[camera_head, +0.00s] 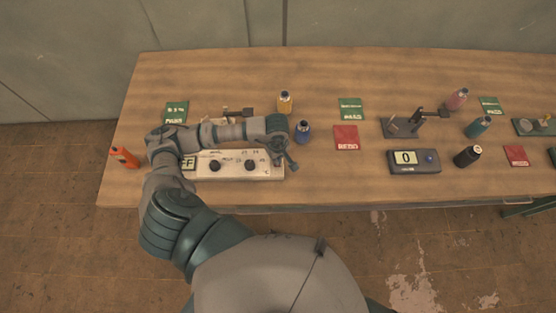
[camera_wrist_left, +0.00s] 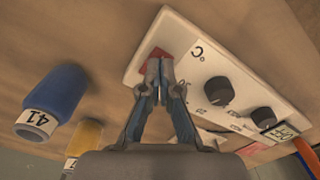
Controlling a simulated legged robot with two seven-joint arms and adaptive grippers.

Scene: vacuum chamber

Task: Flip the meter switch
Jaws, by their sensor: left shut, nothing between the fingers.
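The meter is a long white box (camera_head: 232,174) on the table's left part, with two black knobs and a small display reading what looks like "OFF", partly covered by my left arm in the head view. In the left wrist view the white box (camera_wrist_left: 188,35) shows its knobs, a "°C" mark and a red switch (camera_wrist_left: 154,53) near one end. My left gripper (camera_head: 291,163) is shut and empty at the box's right end. In the left wrist view the fingertips (camera_wrist_left: 160,65) overlap the red switch; I cannot tell whether they touch it. My right gripper is out of view.
A blue bottle (camera_head: 303,133) stands close to the left gripper, with a yellow bottle (camera_head: 285,103) behind it. An orange object (camera_head: 124,157) is at the left edge. A dark meter reading 0 (camera_head: 414,161) and several bottles stand to the right. The table front between the meters is clear.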

